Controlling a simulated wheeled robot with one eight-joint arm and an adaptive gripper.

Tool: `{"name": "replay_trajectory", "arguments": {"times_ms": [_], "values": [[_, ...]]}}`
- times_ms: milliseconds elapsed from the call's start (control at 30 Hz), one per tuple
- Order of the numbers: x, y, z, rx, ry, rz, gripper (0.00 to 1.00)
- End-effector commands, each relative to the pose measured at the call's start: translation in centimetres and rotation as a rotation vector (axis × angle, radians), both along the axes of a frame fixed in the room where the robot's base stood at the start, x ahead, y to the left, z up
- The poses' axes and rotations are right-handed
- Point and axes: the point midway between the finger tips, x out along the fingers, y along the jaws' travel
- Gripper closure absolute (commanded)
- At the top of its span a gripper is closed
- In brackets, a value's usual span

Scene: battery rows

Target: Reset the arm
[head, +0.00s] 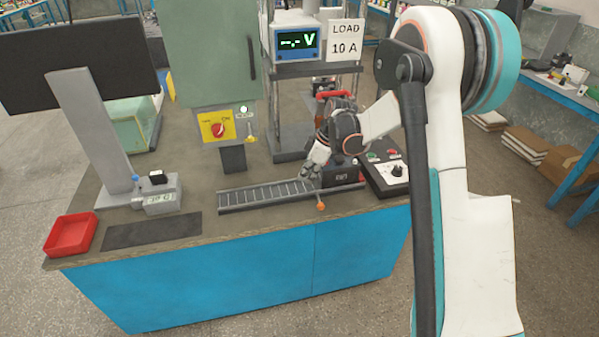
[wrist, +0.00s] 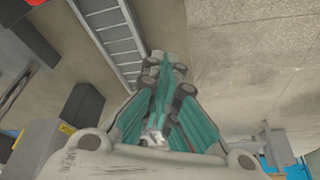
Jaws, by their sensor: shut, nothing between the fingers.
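My gripper (head: 311,168) hangs over the workbench near the right end of a grey slotted rail (head: 265,195) in the head view. In the wrist view my gripper (wrist: 165,68) has its teal fingers drawn together, with nothing between them. The rail (wrist: 112,35) runs beside the fingertips there. Part of the gripper is small and dark in the head view, and I cannot tell whether it touches anything.
A dark block stands just right of the gripper, by a control box (head: 392,177) with a knob. A meter (head: 297,42) reads dashes and V. A green cabinet (head: 212,55), monitor (head: 80,65), red tray (head: 71,235) and black mat (head: 151,231) also occupy the bench.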

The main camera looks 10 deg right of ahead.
Motion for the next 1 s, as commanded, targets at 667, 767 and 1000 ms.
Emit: {"name": "replay_trajectory", "arguments": {"times_ms": [667, 767, 1000], "values": [[-7.5, 1.0, 11.5, -0.033, -0.029, -0.301, 1.00], [-9.7, 1.3, 13.6, -0.033, -0.040, -0.378, 1.00], [-15.5, 1.7, 17.6, -0.024, -0.077, -0.554, 1.00]]}}
